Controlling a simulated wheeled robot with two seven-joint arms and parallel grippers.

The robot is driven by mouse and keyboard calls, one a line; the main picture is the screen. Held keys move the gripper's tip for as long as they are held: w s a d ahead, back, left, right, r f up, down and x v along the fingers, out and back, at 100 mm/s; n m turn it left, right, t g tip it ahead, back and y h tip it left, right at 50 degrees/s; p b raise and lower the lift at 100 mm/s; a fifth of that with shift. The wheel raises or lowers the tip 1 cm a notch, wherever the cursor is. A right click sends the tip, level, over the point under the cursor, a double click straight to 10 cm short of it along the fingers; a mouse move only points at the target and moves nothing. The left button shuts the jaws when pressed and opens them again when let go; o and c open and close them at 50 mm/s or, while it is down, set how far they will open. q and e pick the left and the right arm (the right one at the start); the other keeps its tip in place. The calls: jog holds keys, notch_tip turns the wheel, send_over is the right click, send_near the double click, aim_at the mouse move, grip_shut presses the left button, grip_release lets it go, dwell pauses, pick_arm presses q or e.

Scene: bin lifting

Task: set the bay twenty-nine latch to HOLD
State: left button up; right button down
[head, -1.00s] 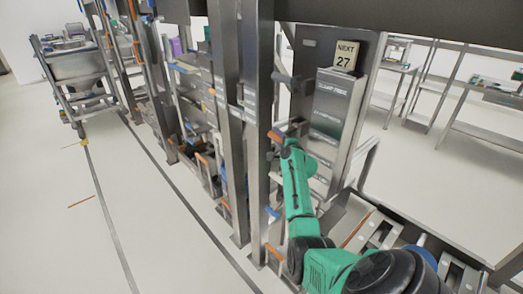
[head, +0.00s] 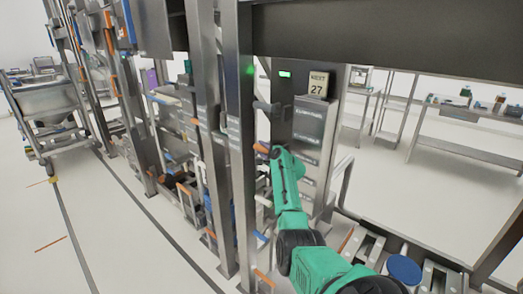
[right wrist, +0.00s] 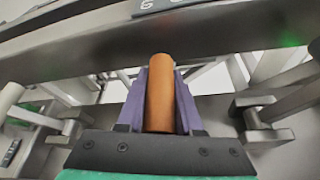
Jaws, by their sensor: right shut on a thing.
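My right gripper (right wrist: 160,100) is shut on an orange cylindrical handle (right wrist: 159,95), which stands between its purple fingers in the right wrist view. In the head view my right arm reaches up to the grey steel frame, and the orange handle tip (head: 261,148) shows at its end beside a post. I take this handle to be the latch lever, but no bay twenty-nine label or HOLD mark is readable. My left gripper is out of view.
A green lamp (head: 285,74) glows on the frame left of the sign. Steel posts (head: 240,150) stand close beside my right arm. A wheeled bin (head: 50,103) stands far left. Shelving tables (head: 475,148) stand at the back right. The floor at left is clear.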

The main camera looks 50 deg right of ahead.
jog(key=c, duration=0.7)
grip_release()
jog(key=shift+c, duration=0.2)
jog(key=shift+o, duration=0.8)
jog(key=shift+d, duration=0.1)
jog(key=shift+s+a, duration=0.25)
jog(key=b+v, duration=0.2)
jog(key=v, duration=1.1)
jog(key=shift+s, duration=0.4)
jog(key=shift+f, duration=0.1)
